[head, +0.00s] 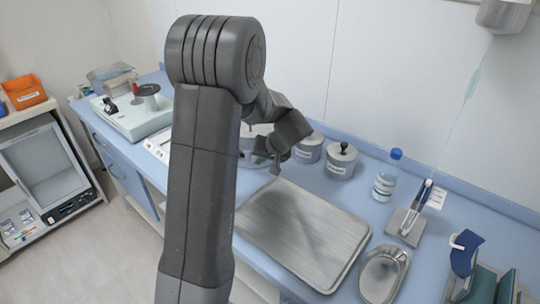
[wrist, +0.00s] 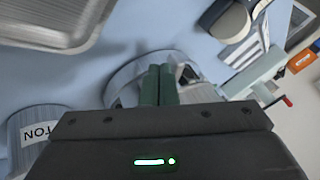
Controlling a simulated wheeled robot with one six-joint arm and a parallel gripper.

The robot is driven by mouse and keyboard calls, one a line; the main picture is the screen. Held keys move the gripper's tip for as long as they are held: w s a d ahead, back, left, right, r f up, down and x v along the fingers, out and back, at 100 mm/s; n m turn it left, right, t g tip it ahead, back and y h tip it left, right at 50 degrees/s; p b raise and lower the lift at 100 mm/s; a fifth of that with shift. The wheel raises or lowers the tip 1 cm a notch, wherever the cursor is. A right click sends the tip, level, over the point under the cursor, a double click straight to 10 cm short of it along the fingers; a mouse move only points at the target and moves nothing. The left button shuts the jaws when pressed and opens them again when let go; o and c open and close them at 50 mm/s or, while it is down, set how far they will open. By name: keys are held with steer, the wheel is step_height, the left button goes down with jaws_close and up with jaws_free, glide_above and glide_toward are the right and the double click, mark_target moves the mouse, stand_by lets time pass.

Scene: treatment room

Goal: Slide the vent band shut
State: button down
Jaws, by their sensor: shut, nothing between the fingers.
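A round metal drum (head: 247,158) stands on the blue counter, mostly hidden behind my arm in the head view. In the wrist view its curved wall and rim (wrist: 124,78) show behind my fingers. I cannot make out the vent band or how far it is open. My gripper (head: 275,168) points down at the right side of the drum. In the wrist view my gripper's (wrist: 159,84) two green fingers are together and empty, in front of the drum. I cannot tell whether they touch it.
A metal tray (head: 315,236) lies in front, also in the wrist view (wrist: 94,24). Lidded jars (head: 341,160) stand close right of the drum; one labelled jar (wrist: 35,118) is near my gripper. A bottle (head: 384,186), pen holder (head: 407,226) and kidney dish (head: 381,277) are farther right.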

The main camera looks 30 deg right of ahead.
steer(key=shift+w+a, duration=0.1)
steer(key=shift+a, duration=0.05)
steer(key=shift+w+a+f+m+b, duration=0.25)
steer(key=shift+a+m+b, duration=0.2)
steer(key=shift+b, duration=0.2)
steer(key=shift+w+a+r+m+h+b, duration=0.1)
steer(key=shift+w+a+m+h+b, duration=0.25)
steer(key=shift+a+m+h, duration=0.15)
steer(key=shift+w+a+m+h+b, duration=0.3)
steer(key=shift+w+a+m+b, duration=0.05)
steer(key=shift+a, duration=0.25)
steer(key=shift+w+a+b, duration=0.45)
steer(key=shift+r, duration=0.15)
steer(key=shift+s+r, duration=0.25)
steer(key=shift+r, duration=0.2)
steer(key=v, duration=1.3)
steer(key=shift+s+f+b, duration=0.2)
steer(key=shift+b, duration=0.25)
